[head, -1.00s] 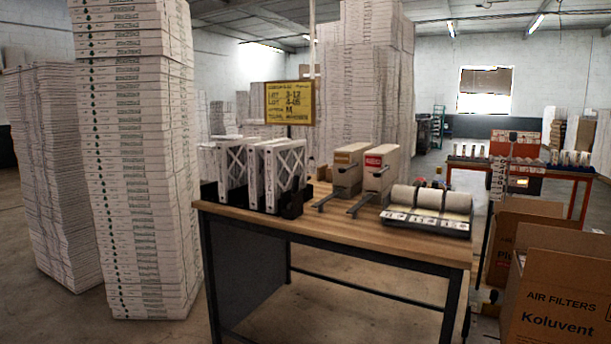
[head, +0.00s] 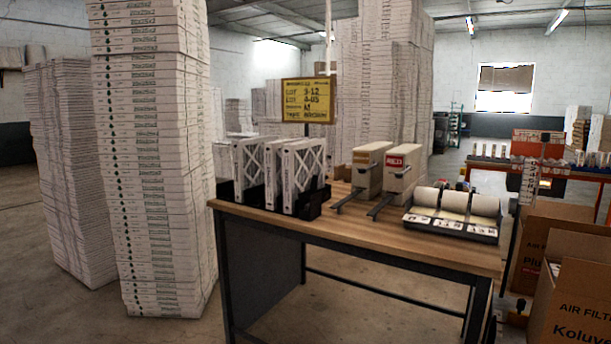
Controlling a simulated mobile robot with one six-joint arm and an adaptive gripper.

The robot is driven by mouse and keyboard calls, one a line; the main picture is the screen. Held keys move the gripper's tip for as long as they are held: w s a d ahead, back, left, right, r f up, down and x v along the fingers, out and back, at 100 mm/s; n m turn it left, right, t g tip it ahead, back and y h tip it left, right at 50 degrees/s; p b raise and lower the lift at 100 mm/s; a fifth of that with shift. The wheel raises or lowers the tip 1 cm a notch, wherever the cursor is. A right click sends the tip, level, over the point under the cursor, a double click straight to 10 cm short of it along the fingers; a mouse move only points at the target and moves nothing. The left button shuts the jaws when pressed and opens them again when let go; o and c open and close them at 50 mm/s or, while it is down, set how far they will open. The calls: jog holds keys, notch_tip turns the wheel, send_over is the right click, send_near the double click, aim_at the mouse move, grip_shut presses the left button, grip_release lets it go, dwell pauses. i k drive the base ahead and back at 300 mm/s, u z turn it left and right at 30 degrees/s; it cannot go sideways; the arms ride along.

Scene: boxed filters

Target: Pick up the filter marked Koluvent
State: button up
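Several white-framed pleated filters (head: 302,172) stand upright in a black rack (head: 318,200) at the left end of the wooden workbench (head: 345,222). Any marking on them is too small to read, so I cannot tell which is Koluvent. A cardboard box (head: 572,312) at the lower right reads "AIR FILT" and "Koluv", cut off by the picture edge; its inside is hidden. My gripper is not in view.
Two upright dispensers (head: 402,168) and a tray of white rolls (head: 455,212) share the bench. A yellow lot sign (head: 308,100) stands behind the rack. Tall carton stacks (head: 150,170) rise at left. Another box (head: 540,245) stands at right. Some floor shows at lower left.

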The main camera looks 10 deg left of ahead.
aim_at(300, 159)
jog(key=z, duration=0.1)
jog(key=i, duration=1)
jog(key=u, duration=0.05)
